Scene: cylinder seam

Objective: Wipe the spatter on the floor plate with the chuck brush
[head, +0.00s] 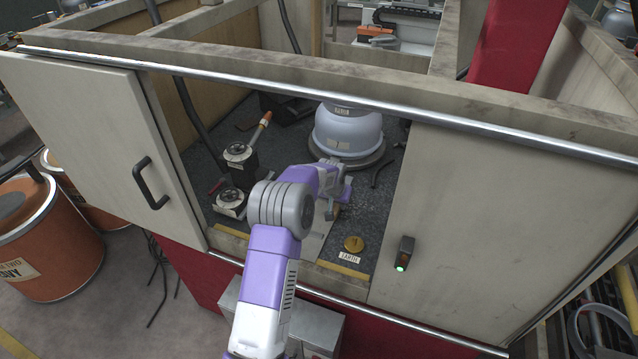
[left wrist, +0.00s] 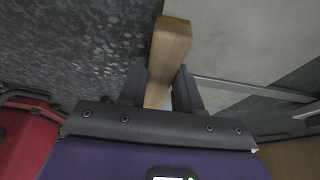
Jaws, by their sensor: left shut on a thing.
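My left arm reaches through the cell opening, and my left gripper (head: 334,204) is low over the dark speckled floor plate (head: 385,222). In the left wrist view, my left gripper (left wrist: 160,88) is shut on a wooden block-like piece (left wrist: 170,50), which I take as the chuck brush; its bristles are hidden. In the head view only a small brownish part of the brush (head: 332,213) shows. Pale specks of spatter (head: 368,208) lie on the plate right of the gripper. Specks also show in the left wrist view (left wrist: 85,50). My right gripper is out of view.
A grey robot base (head: 346,132) stands behind the gripper. Black-and-white fixtures (head: 238,160) and an orange-tipped tool (head: 262,125) are at the left. A brass boss (head: 353,243) is near the front edge. Door panels (head: 110,140) flank the opening, under a metal rail (head: 300,90).

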